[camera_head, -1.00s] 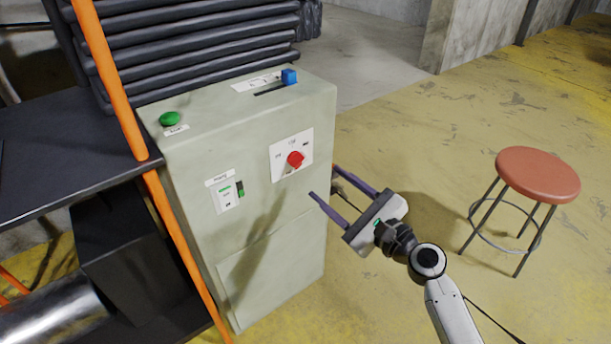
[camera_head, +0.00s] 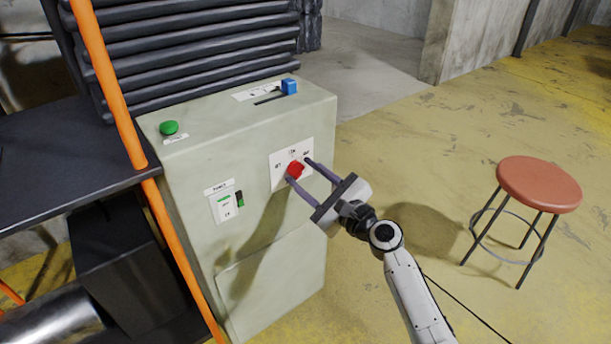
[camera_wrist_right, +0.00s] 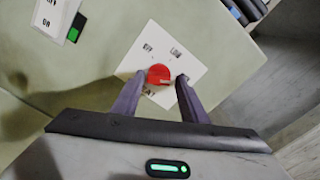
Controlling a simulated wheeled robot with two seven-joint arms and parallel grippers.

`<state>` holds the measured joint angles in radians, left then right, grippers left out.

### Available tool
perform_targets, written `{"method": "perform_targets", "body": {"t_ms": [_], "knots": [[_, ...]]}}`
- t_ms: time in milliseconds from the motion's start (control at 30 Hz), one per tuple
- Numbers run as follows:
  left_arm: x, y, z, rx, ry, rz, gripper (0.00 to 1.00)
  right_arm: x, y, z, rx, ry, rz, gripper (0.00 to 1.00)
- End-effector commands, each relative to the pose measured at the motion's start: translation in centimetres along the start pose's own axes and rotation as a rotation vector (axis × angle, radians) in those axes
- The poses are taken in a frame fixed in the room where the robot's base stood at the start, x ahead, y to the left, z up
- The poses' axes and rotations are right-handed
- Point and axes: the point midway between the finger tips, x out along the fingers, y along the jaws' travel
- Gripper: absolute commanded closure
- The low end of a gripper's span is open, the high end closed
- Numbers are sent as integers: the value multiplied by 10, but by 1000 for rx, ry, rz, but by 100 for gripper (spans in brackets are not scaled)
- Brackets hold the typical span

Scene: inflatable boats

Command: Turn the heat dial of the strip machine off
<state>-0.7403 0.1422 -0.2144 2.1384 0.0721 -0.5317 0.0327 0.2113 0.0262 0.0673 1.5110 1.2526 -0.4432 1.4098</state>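The strip machine (camera_head: 240,150) is a pale green cabinet at the centre of the head view. Its heat dial (camera_head: 295,170) is a red knob on a white label plate on the front face; it also shows in the right wrist view (camera_wrist_right: 158,75). My right gripper (camera_head: 298,170) is open, with its two purple fingers at either side of the dial. In the right wrist view the fingertips (camera_wrist_right: 159,76) stand left and right of the knob, with small gaps showing. I cannot tell whether either finger touches it. My left gripper is not in view.
A power switch panel (camera_head: 226,204) is left of the dial. A green button (camera_head: 169,128) and a blue slider (camera_head: 289,86) are on top of the machine. An orange post (camera_head: 110,85) stands at the left. A red stool (camera_head: 538,185) stands on open floor at right.

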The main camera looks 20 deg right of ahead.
Motion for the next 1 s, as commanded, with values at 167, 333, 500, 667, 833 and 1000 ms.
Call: {"method": "perform_targets", "body": {"t_ms": [167, 333, 500, 667, 833, 1000], "knots": [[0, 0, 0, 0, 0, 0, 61, 0, 0, 0, 0, 0, 0, 90], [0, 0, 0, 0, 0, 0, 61, 0, 0, 0, -8, 0, 0, 90], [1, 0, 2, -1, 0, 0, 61, 0, 0, -1, -51, 0, -1, 90], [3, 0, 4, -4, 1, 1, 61, 0, -1, 0, -142, 0, -1, 90], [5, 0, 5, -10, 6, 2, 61, 0, -1, -1, -283, 0, 0, 90], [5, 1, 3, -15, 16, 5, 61, 0, -2, 0, -445, 0, -1, 90]]}}
